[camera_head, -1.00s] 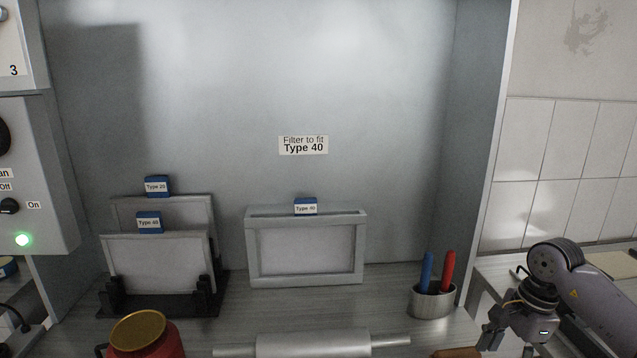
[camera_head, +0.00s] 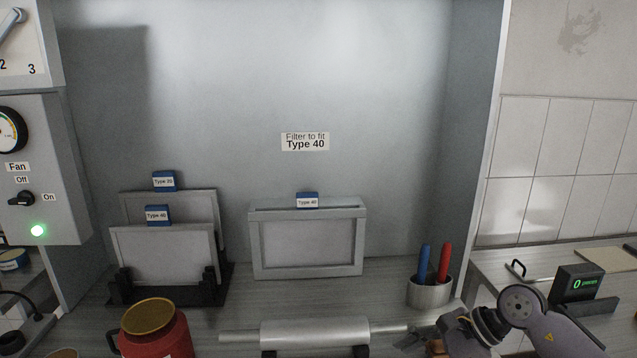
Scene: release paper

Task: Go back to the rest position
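My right gripper (camera_head: 422,338) is low at the right in the head view, near the right end of the metal roller (camera_head: 315,333). It points left and its fingers are small and partly lost against the bench, so whether it is open or shut is unclear. My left gripper is out of view. A framed filter (camera_head: 307,243) with a blue Type 40 tag stands upright at the back of the bench. Two more tagged filters stand in a black rack (camera_head: 222,287) at the left, the front one (camera_head: 162,255) partly covering the rear one (camera_head: 200,204).
A red container (camera_head: 157,333) with a gold lid stands at the front left. A metal cup (camera_head: 429,292) holds a blue and a red handle. The control box (camera_head: 60,170) at the left shows a lit green lamp. A scale display (camera_head: 578,284) stands at the right.

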